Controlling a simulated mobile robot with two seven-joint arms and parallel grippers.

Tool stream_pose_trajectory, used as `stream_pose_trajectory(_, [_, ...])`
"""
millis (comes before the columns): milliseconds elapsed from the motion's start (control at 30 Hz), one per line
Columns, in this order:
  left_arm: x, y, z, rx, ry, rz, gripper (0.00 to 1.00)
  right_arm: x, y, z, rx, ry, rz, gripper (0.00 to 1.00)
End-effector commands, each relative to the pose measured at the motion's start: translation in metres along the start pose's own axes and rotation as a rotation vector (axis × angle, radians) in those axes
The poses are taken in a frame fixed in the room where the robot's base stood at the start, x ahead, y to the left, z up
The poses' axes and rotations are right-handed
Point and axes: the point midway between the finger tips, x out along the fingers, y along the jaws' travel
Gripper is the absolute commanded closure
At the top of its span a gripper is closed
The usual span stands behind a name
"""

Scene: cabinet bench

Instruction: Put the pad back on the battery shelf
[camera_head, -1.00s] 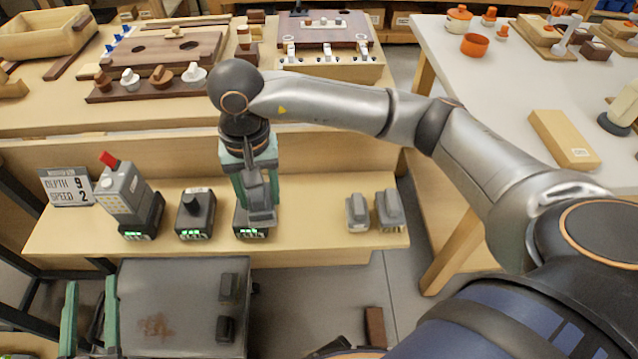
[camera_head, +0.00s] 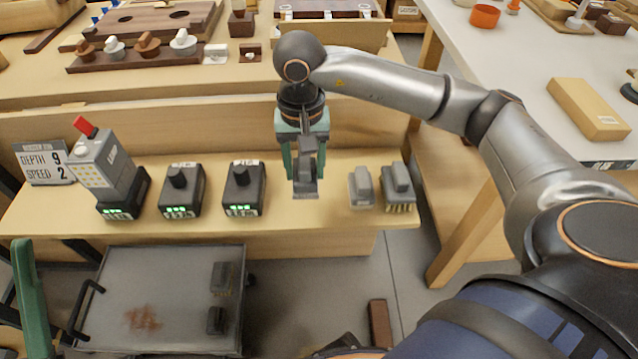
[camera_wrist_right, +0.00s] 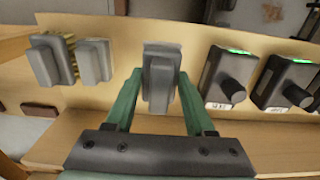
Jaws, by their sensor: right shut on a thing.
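My right gripper (camera_head: 306,172) is shut on a grey pad (camera_head: 305,187) with a raised grip. The pad is at the wooden battery shelf (camera_head: 310,217), between the rightmost charger-like block and two grey pieces; I cannot tell whether it touches the shelf. In the right wrist view the pad (camera_wrist_right: 160,85) sits upright between the green fingers. One finger of my left gripper (camera_head: 32,300) shows at the lower left, with nothing against it; the other finger is out of frame.
On the shelf are a sander-like tool (camera_head: 107,170) on a black battery, two black blocks (camera_head: 182,190) (camera_head: 243,188) with green lights, a plain grey pad (camera_head: 361,187) and a bristled one (camera_head: 397,187). A grey cart (camera_head: 165,300) holding two dark pieces stands below.

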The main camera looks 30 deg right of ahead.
Motion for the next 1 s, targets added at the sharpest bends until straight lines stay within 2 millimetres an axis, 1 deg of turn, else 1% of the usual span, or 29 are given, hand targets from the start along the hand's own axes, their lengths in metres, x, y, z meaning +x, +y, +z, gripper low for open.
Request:
stream_pose_trajectory(33, [-0.004,0.003,0.006,-0.006,-0.01,0.001,0.5,0.011,0.007,-0.003,0.004,-0.001,0.002,0.98])
stream_pose_trajectory(100, [-0.005,0.003,0.007,-0.01,-0.011,0.001,0.5,0.018,0.013,-0.007,0.003,0.001,0.001,0.98])
stream_pose_trajectory(333, [-0.007,0.005,0.01,-0.017,-0.014,0.001,0.5,0.03,0.022,-0.011,0.001,0.001,-0.001,0.98])
stream_pose_trajectory(400, [-0.009,0.006,0.012,-0.021,-0.015,0.001,0.5,0.038,0.028,-0.014,0.003,0.0,0.001,0.98])
stream_pose_trajectory(500, [-0.014,0.009,0.016,-0.03,-0.017,0.0,0.5,0.056,0.026,-0.013,0.0,0.0,0.0,0.98])
stream_pose_trajectory(567, [-0.016,0.009,0.018,-0.034,-0.018,0.001,0.5,0.064,0.026,-0.013,0.0,-0.001,0.0,0.98])
stream_pose_trajectory(633, [-0.016,0.01,0.018,-0.037,-0.019,0.001,0.5,0.066,0.026,-0.013,0.0,0.001,0.0,0.98])
stream_pose_trajectory(833, [-0.015,0.009,0.017,-0.037,-0.019,0.002,0.5,0.065,0.026,-0.013,0.0,0.002,-0.001,0.98])
stream_pose_trajectory(967, [-0.018,0.011,0.02,-0.04,-0.019,0.001,0.5,0.069,0.026,-0.013,0.0,0.002,-0.001,0.98])
stream_pose_trajectory(1000, [-0.017,0.011,0.019,-0.041,-0.019,0.001,0.5,0.068,0.026,-0.013,0.0,0.001,-0.001,0.43])
